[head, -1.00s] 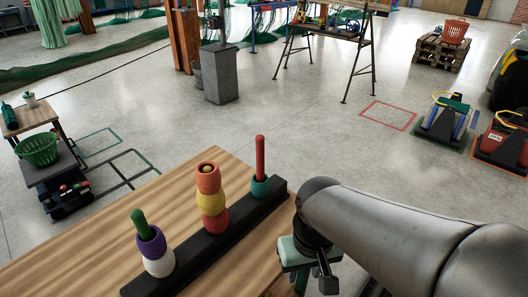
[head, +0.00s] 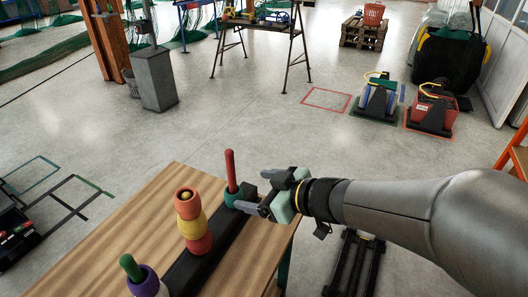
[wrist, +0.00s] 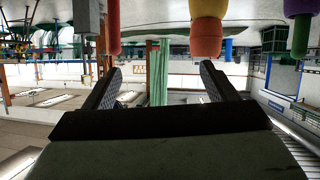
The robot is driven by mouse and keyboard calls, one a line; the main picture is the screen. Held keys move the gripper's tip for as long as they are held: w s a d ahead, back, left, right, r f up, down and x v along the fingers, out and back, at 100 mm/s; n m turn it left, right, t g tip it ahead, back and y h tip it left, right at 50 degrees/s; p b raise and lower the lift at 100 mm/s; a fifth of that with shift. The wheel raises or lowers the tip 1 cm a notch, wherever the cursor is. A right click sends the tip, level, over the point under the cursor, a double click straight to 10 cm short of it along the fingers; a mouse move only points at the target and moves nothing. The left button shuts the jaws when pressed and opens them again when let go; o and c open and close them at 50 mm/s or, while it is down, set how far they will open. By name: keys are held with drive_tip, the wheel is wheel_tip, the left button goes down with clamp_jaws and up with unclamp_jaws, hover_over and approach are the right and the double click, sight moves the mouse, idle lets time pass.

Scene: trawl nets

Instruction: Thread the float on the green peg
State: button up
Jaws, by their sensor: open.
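A dark rack (head: 188,272) on the table bears three pegs. The green peg (head: 128,264) at the near end carries a purple float (head: 146,283); its lower part is cut off. The middle peg carries orange (head: 187,206), yellow (head: 194,224) and red (head: 199,243) floats. The red peg (head: 230,168) at the far end carries a teal float (head: 233,196). My gripper (head: 256,192) is open and empty, pointing left beside the teal float; contact cannot be told. The wrist view appears upside down, with the red peg (wrist: 113,28), orange float (wrist: 206,46) and green peg (wrist: 300,36) along its top.
The wooden table (head: 125,220) is bare left of the rack.

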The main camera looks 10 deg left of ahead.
sight(179, 191)
drive_tip(key=s+a+n+g+y, duration=0.1)
drive_tip(key=s+a+n+g, duration=0.1)
drive_tip(key=s+a+g, duration=0.15)
drive_tip(key=b+x, duration=0.1)
drive_tip(key=x, duration=0.7)
drive_tip(key=b+x, duration=0.1)
drive_tip(key=x, duration=0.7)
drive_tip(key=shift+s+a+r, duration=0.15)
drive_tip(key=shift+r, duration=0.1)
drive_tip(key=c, duration=1.1)
drive_tip(key=shift+r, duration=0.2)
wheel_tip(179, 191, up, 8)
drive_tip(key=p, duration=0.8)
drive_tip(key=shift+f, duration=0.15)
